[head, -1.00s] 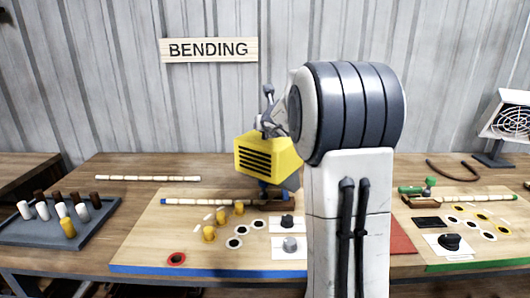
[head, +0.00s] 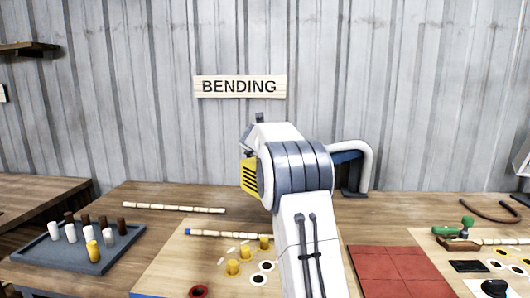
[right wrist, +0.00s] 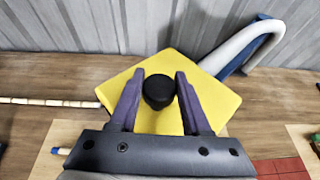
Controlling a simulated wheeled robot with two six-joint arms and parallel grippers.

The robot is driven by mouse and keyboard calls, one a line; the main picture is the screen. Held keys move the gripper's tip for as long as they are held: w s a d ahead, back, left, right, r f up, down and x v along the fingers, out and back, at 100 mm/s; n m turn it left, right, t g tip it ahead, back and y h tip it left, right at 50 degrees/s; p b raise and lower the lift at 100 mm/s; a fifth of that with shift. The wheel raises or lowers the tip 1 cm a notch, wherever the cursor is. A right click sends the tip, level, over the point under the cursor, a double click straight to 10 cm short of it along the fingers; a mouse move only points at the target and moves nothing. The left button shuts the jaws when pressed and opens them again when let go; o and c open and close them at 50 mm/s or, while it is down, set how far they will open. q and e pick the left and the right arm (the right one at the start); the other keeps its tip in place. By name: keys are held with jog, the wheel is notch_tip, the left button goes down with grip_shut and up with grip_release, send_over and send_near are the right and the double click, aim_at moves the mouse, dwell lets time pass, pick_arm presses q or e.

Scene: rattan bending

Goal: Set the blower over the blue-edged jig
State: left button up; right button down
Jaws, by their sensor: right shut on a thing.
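The blower is a yellow box with a black slotted grille (head: 249,178); my right arm hides most of it in the head view. In the right wrist view its yellow top (right wrist: 215,100) has a round black knob (right wrist: 158,91) between the two purple fingers of my right gripper (right wrist: 158,88), which is shut on it. The blue-edged jig (head: 165,262) is a pale board lying in front of and below the blower. Its back left corner shows in the right wrist view (right wrist: 75,130). The blower's height over the bench is unclear. My left gripper is out of view.
A grey bent pipe on a blue base (head: 366,160) stands behind my right arm. A blue-tipped rod (head: 215,233) and yellow pegs (head: 232,267) are on the jig. A tray of pegs (head: 70,250) stands left, a red mat (head: 390,270) right. Another rod (head: 170,207) lies behind.

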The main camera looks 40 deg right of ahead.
jog(key=shift+d+f, duration=0.1)
jog(key=shift+c, duration=1.8)
grip_release()
jog(key=shift+s+a+r, duration=0.2)
jog(key=shift+s+a, duration=0.1)
jog(key=shift+a, duration=0.1)
jog(key=b+v, duration=0.1)
jog(key=v, duration=0.8)
jog(key=shift+s+a+b, duration=0.15)
jog(key=shift+s+b, duration=0.05)
jog(key=shift+b, duration=0.15)
jog(key=shift+r, duration=0.1)
